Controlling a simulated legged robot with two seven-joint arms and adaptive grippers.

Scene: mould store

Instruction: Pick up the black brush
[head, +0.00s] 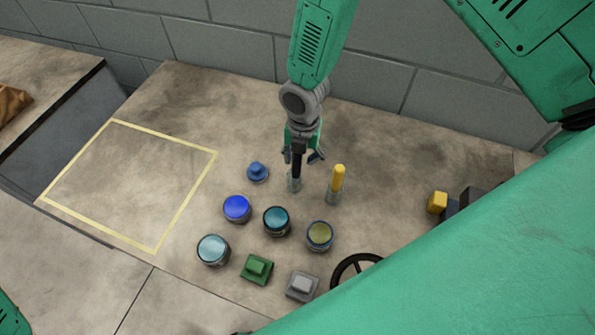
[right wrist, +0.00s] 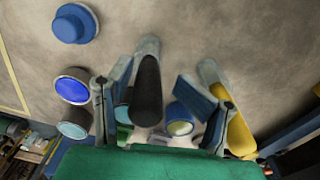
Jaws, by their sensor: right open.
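The black brush (head: 297,164) stands roughly upright on the table, with a black handle on top and a pale, clear-looking lower part. In the right wrist view the black handle (right wrist: 147,88) points toward the camera. My right gripper (head: 303,156) is open, pointing down over the brush. In the right wrist view its two fingers (right wrist: 158,92) lie on either side of the black handle, which is closer to the left finger. Whether that finger touches it I cannot tell. My left gripper is not in view.
A yellow-handled brush (head: 338,178) stands just right of the black one, outside the right finger. A blue knobbed piece (head: 257,171) is to the left. Several round tins, including a teal one (head: 276,221), stand in front. A yellow-outlined square (head: 157,250) at left is empty.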

